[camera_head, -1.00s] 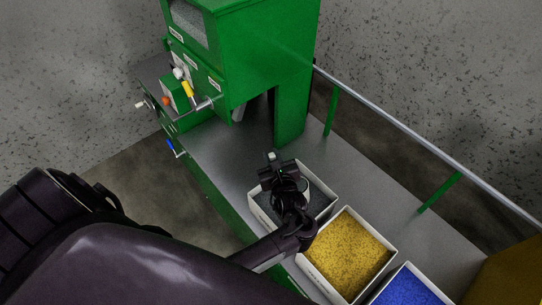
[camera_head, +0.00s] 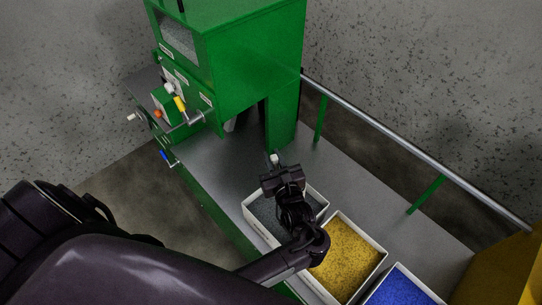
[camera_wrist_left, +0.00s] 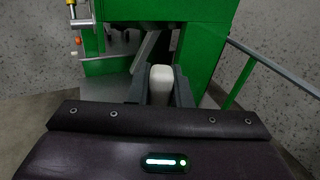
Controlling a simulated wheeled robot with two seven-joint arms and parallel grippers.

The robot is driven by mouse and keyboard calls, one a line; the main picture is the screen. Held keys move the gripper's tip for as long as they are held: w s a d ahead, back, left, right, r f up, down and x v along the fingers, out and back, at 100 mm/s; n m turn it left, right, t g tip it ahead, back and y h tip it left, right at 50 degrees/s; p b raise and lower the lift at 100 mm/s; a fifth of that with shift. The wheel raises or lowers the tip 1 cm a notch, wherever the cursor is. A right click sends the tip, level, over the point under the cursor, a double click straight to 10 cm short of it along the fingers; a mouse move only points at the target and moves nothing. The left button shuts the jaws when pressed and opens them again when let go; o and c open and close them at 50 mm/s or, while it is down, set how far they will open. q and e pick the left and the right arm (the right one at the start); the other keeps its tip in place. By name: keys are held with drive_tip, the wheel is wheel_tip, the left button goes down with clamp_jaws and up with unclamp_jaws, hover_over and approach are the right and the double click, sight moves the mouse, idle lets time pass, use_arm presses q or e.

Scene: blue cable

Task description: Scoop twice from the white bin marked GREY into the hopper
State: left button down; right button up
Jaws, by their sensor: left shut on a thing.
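The white bin (camera_head: 248,212) with dark grey granules stands at the left end of the row of bins, partly hidden by my left arm. My left gripper (camera_head: 274,165) is above its far side, pointing towards the green machine. It is shut on a white handle-like piece (camera_head: 275,158), which also shows between the fingers in the left wrist view (camera_wrist_left: 161,86). I cannot tell whether this is the scoop's handle; no scoop bowl shows clearly. The green machine (camera_head: 255,65), with a window of grey granules, stands beyond. Its hopper opening is not clear. My right gripper is not in view.
A yellow-filled bin (camera_head: 378,268) and a blue-filled bin (camera_head: 436,297) stand to the right. A metal rail (camera_head: 400,140) runs along the far edge of the grey bench (camera_head: 215,165). Knobs and levers (camera_head: 170,100) stick out from the machine's left side. The bench before the machine is clear.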

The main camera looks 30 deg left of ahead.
use_arm(q)
drive_tip(key=r+p, duration=0.1)
drive_tip(key=r, duration=0.1)
drive_tip(key=d+r+p, duration=0.1)
drive_tip(key=p, duration=0.1)
drive_tip(key=shift+s+r, duration=0.15)
drive_tip(key=shift+r, duration=0.25)
drive_tip(key=shift+s+d+r+t+y+p, duration=0.1)
drive_tip(key=shift+d+r+t+y+p, duration=0.05)
drive_tip(key=shift+r+p, duration=0.2)
drive_tip(key=shift+s+d+r+t+y+p, duration=0.15)
drive_tip(key=shift+r+p, duration=0.1)
drive_tip(key=shift+r, duration=0.2)
drive_tip(key=shift+w, duration=0.1)
